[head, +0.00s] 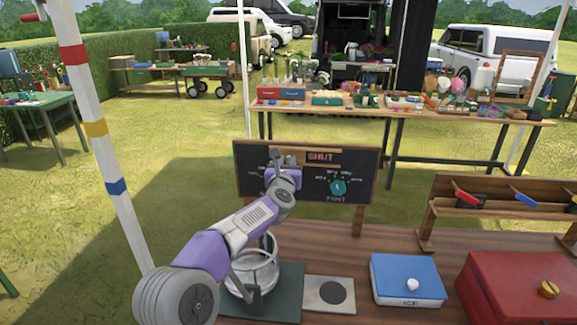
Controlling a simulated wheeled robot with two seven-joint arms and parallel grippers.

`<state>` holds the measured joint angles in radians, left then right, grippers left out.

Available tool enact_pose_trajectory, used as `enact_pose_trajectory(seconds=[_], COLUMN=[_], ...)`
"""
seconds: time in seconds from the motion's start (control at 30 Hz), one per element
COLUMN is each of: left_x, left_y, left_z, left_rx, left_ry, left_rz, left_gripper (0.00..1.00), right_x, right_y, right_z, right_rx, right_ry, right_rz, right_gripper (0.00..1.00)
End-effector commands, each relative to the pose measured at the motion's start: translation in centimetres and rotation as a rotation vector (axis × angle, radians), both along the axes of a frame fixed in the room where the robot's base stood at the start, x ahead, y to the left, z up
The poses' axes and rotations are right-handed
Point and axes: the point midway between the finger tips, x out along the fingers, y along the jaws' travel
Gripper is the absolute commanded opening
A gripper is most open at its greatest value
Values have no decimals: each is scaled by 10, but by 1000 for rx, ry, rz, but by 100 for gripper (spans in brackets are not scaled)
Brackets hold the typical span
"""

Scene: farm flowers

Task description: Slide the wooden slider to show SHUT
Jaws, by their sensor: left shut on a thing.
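A dark sign board with a wooden frame (366,166) stands upright at the back of the wooden table. Near its top, the word SHUT (321,157) shows in red-orange letters in a slot with a pale wooden strip along it. My left gripper (288,157) is at the left end of this slot, just left of the word, and is shut on the slider. The slider itself is mostly hidden behind the gripper. My left arm also covers the lower left of the board. My right gripper is out of view.
A teal dial (338,187) sits on the board's right half. A striped pole (95,130) rises at left.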

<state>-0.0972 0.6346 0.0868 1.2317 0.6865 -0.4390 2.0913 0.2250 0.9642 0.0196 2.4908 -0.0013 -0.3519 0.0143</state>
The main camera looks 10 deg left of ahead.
Motion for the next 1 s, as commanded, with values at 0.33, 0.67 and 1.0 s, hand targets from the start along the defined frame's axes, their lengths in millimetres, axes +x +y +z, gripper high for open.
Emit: enact_pose_trajectory(seconds=[0.33,0.67,1.0], left_x=[0,-10,-55], left_y=[3,2,-4], left_z=[0,0,0], left_rx=[0,-1,1], left_ry=[-1,0,-2], left_rz=[6,5,5], left_gripper=[49,49,49], right_x=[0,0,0], right_y=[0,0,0], right_z=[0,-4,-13], right_rx=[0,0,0], right_ry=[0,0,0], right_rz=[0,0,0], right_gripper=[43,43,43])
